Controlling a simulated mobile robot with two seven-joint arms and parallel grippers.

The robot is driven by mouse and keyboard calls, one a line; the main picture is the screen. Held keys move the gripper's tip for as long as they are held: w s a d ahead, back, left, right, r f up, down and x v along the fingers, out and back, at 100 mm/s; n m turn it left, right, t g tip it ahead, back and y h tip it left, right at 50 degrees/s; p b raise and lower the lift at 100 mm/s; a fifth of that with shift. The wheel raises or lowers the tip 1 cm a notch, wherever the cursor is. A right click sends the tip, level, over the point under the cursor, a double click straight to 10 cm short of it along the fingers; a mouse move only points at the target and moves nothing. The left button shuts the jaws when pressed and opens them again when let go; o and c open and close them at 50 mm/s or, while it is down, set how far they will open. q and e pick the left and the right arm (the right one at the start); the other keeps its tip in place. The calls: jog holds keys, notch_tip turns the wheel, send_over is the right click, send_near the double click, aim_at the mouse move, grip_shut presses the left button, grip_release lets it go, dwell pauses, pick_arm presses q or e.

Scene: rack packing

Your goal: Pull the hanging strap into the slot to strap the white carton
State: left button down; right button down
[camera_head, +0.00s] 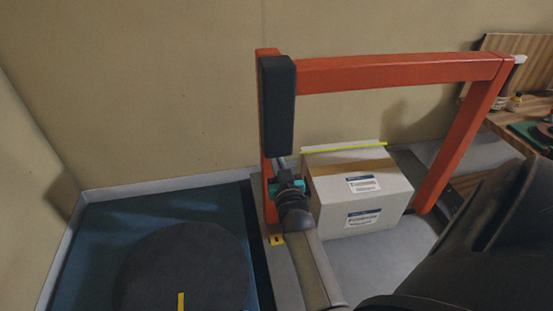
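The white carton (365,210) stands upright under a red-orange arch (400,73), with a tan tape band and two labels. A thin yellow-green strip (345,147), which looks like strap, runs along its far top edge. I cannot make out a hanging length or the slot. My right arm reaches up from the lower right, and its gripper (281,166) is at the arch's left post, left of the carton and apart from it. The fingertips are small and dark, so I cannot tell whether they are open or hold strap. My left gripper is out of view.
A tall black box (277,105) is on the arch's left post, just above my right gripper. A dark blue platform with a black round plate (185,270) lies at the left. A wooden bench (510,110) with small items stands at the right.

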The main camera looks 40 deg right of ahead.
dwell(0.8)
